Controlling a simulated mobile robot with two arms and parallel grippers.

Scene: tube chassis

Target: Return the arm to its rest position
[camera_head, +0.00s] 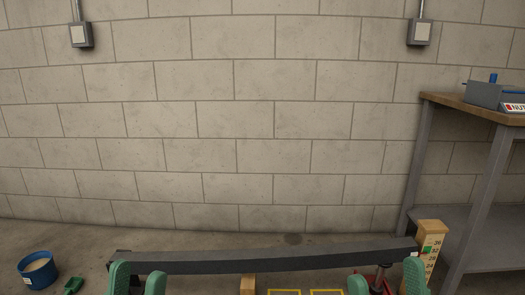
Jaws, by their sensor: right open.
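My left gripper (136,280) is at the bottom edge, left of centre. Its two green rounded fingers stand apart, with something dark showing between them. Most of it is cut off by the frame, so I cannot tell whether it holds anything. My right gripper (385,284) is at the bottom edge, right of centre. Its green fingers are wide apart, and a red and dark fixture shows between them. A long dark bar (262,261) runs across behind both grippers. Neither arm shows above the fingers.
A wooden post with numbers (428,246) stands at the bar's right end. A blue bucket (38,270) and a green scoop (74,284) are on the floor at left. A workbench (470,103) stands at right. A small wooden block (248,285) is below the bar.

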